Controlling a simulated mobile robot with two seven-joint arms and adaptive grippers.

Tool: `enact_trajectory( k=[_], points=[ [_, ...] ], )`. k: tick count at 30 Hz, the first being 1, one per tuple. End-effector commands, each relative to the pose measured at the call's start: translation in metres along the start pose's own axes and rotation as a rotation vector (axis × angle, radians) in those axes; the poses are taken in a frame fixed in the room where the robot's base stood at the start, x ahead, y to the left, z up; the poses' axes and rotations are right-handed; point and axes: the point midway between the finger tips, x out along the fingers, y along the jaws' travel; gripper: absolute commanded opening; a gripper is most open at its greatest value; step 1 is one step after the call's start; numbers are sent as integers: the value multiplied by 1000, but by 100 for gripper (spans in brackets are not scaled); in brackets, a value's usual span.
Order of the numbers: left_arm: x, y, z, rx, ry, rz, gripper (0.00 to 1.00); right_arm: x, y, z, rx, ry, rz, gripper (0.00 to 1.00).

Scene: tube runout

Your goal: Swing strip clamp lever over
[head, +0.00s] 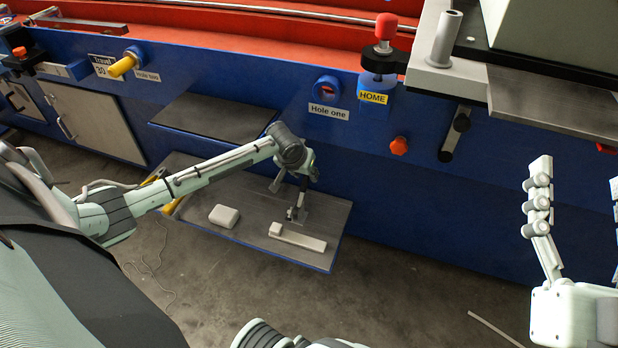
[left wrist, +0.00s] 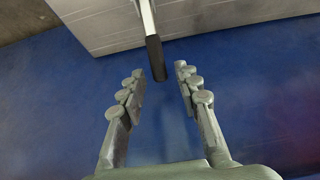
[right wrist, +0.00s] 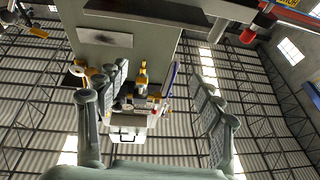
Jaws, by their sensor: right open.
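The strip clamp lever (left wrist: 155,58) has a pale stem and a black grip, which points toward my left gripper in the left wrist view. In the head view the lever (head: 301,197) appears small above the low grey shelf (head: 246,236), partly hidden by my gripper. My left gripper (head: 295,182) is open just above it. In the left wrist view, the grip's end lies between the left fingertips (left wrist: 160,76), with gaps on both sides. My right gripper (head: 577,195) is open and empty at the right, away from the lever.
A white block (head: 224,216) and a pale bar (head: 298,238) lie on the low shelf. An upper grey shelf (head: 213,117) juts from the blue machine side (head: 362,190). A grey plate (head: 555,103) overhangs at right. Open floor (head: 420,265) lies in front.

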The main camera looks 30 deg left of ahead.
Motion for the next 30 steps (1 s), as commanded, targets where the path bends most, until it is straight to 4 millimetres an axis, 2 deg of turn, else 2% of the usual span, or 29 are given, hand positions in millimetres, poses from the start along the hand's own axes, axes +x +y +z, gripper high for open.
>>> enact_trajectory(
  k=[9, 30],
  points=[
    [9, 0, 0, 0, 0, 0, 33, -4, -2, -35, 10, 217, -4, 67],
    [11, 0, 0, 0, 0, 1, 33, 0, -2, -43, 9, 207, -4, 67]
  ],
)
